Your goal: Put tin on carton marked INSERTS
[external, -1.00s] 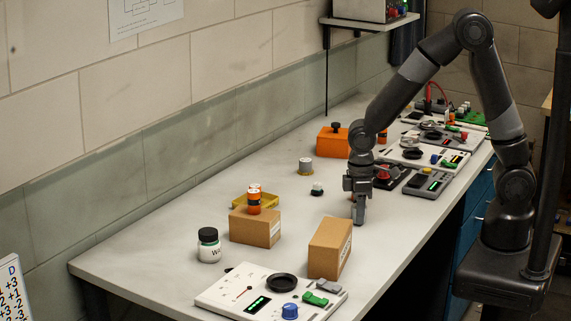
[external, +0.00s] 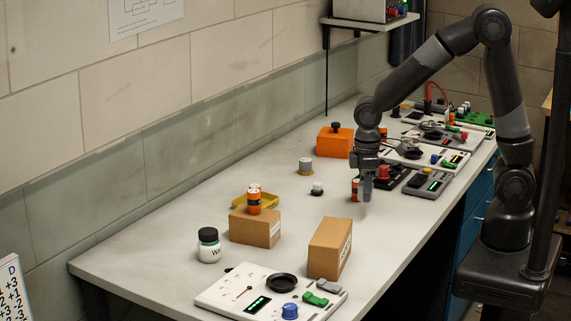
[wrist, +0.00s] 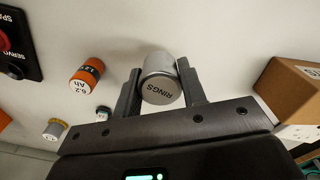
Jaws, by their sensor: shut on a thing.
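A silver-grey tin (wrist: 160,82) with RINGS printed on its end sits between the two fingers of my gripper (wrist: 162,95) in the wrist view. My gripper (external: 367,194) is shut on it, raised above the bench in the external view, where the tin is hard to make out. Two brown cartons stand nearer the front of the bench. The right carton (external: 329,249) is taller with a bare top and a white label on its right side. I cannot read either label in these frames.
An orange-and-black cylinder (external: 355,188) stands beside my gripper. A white control panel (external: 230,290) lies in front.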

